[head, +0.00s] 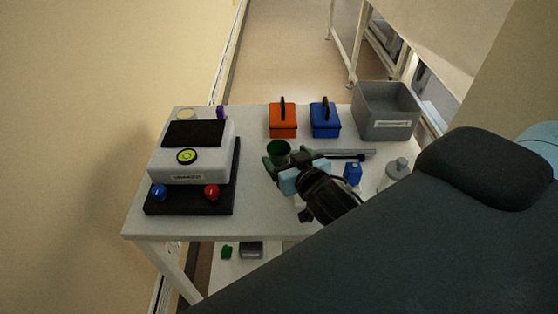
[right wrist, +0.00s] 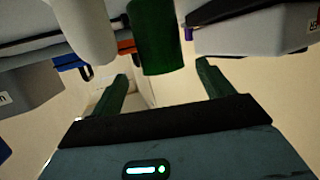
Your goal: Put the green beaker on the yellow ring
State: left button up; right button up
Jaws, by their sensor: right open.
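The green beaker (head: 278,148) stands on the white bench, right of the shaker; in the right wrist view it is a dark green cylinder (right wrist: 157,38). My right gripper (head: 281,160) is open at the beaker. In the right wrist view its two green fingers (right wrist: 161,70) are spread, with the beaker between and just beyond their tips and gaps on both sides. The gripper hides the beaker's lower part in the head view. My left gripper is not in view.
The shaker (head: 222,160) has a blue and a red knob in front. Orange (head: 283,122) and blue (head: 325,120) boxes with handles and a grey bin (head: 386,112) stand at the back. A small blue bottle (head: 353,172) and a grey-white bottle (head: 396,168) stand right of the gripper.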

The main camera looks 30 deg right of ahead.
aim_at(279, 151)
jog(key=shift+p+x, duration=0.3)
jog(key=shift+x, duration=2.25)
jog(key=shift+a, duration=0.15)
jog(key=c, duration=1.1)
notch_tip(279, 151, up, 10)
jog(key=shift+f, duration=0.1)
